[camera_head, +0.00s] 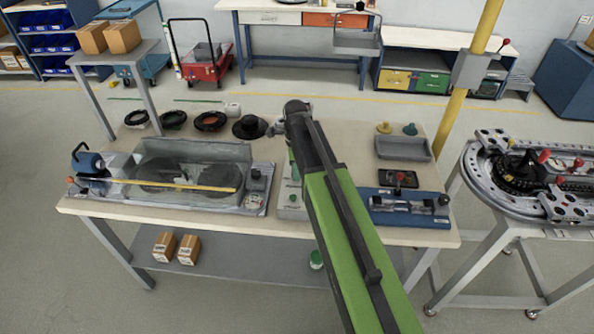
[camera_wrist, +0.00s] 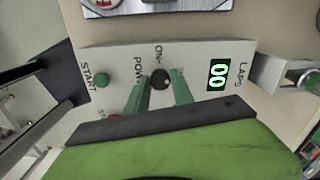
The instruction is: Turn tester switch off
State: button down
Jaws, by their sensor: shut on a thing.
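The tester panel (camera_wrist: 205,50) is a pale box with a green START button (camera_wrist: 101,80), a lit green LAPS display (camera_wrist: 218,75) reading 00, and a dark round power switch (camera_wrist: 160,79) beside the words POWER and ON. My gripper (camera_wrist: 161,84) has its two green fingers on either side of the switch, shut on it. A red button shows partly at the lower left, mostly covered by my gripper. In the head view the tester (camera_head: 290,200) stands on the workbench, largely hidden behind my green arm. The exact pointing of the switch is hard to tell.
A transparent-covered ring track unit (camera_head: 190,175) stands left of the tester on the workbench (camera_head: 270,225). A blue fixture (camera_head: 408,207) and a grey tray (camera_head: 403,148) lie to the right. A round metal table (camera_head: 500,205) stands further right, beside a yellow post (camera_head: 462,90).

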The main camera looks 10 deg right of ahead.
jog(key=shift+s+d, duration=0.1)
jog(key=shift+s, duration=0.05)
dwell(0.4)
jog(key=c, duration=1.2)
grip_release()
jog(key=shift+o, duration=0.6)
notch_tip(320, 180, up, 18)
jog(key=p, duration=1.7)
jog(key=shift+f+p, duration=0.25)
jog(key=shift+p, duration=0.05)
jog(key=shift+f, duration=0.1)
